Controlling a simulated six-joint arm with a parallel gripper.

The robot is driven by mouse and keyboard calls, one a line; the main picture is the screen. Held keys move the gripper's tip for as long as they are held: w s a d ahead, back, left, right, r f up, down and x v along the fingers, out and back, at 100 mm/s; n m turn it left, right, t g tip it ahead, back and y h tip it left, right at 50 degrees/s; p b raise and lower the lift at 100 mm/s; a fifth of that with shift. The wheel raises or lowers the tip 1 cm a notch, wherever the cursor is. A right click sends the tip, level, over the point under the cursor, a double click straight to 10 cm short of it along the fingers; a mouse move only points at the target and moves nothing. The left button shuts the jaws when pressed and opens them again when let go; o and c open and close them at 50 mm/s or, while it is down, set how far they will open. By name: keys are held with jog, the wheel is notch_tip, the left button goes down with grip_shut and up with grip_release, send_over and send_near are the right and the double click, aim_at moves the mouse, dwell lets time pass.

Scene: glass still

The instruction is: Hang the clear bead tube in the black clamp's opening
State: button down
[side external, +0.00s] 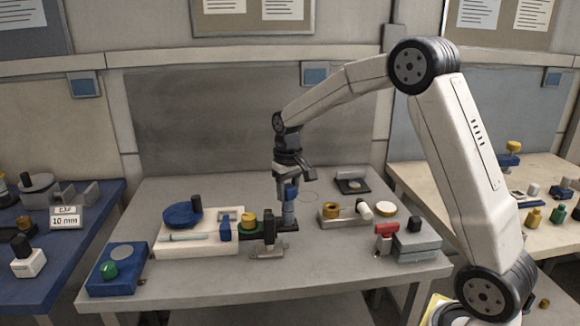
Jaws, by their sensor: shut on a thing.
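My gripper (289,192) points down above the middle of the grey table. It is shut on a pale blue-grey, see-through-looking tube, which I take for the clear bead tube (289,213). The tube hangs upright below the fingers. The black clamp (269,229) stands just left of the tube on a small metal base (267,251). The clamp's opening is too small to make out. The tube appears beside the clamp; I cannot tell whether they touch or which is nearer the camera.
A white tray (180,251) left of the clamp carries a blue round part (182,214) and a pale rod (187,237). A blue box with a green knob (110,270) is front left. A metal block with a yellow ring (330,210) and a red-handled vise (386,231) stand right.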

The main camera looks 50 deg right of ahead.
jog(key=shift+f, duration=0.2)
dwell(0.3)
dwell(0.3)
jog(key=c, duration=0.5)
grip_release()
jog(key=shift+c, duration=0.2)
jog(key=o, duration=0.5)
jog(key=shift+o, duration=0.2)
jog(key=shift+r, duration=3.95)
